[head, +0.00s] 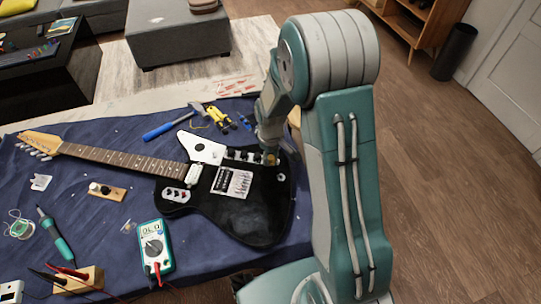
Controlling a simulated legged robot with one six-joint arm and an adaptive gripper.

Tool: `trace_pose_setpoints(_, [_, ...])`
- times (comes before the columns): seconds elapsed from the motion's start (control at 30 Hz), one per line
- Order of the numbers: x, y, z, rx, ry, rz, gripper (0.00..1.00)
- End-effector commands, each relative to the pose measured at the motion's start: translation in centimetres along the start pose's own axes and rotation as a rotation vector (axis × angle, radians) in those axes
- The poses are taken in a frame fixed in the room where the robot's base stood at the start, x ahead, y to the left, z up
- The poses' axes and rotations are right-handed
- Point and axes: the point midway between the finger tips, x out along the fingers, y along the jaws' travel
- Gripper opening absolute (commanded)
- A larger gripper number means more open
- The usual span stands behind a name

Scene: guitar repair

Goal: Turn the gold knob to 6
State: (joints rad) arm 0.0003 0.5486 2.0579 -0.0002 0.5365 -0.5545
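A black electric guitar (248,213) lies flat on a blue cloth. A small gold knob (270,159) is on its body, at the right end of a short row of dark knobs (233,154). My gripper (269,149) points down from above, right at the gold knob. The knob is partly hidden by the gripper. I cannot tell whether the fingers touch it or how far they are closed. The knob's numbers and pointer are too small to read.
The blue cloth (110,205) covers the bench. A multimeter (154,246) stands in front of the guitar, and a soldering iron (55,236) lies at the left. A blue-handled hammer (165,128) and yellow-handled pliers (220,117) lie behind the guitar.

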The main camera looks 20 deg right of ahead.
Motion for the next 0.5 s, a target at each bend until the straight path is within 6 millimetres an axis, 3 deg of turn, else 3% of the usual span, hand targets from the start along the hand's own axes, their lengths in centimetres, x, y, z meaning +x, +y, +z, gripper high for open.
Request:
trace_pose_setpoints(0.27, [-0.06,0.0,0.0,-0.025,0.001,0.001,0.47])
trace_pose_setpoints(0.5, [-0.08,0.01,-0.01,-0.24,0.001,0.001,0.47])
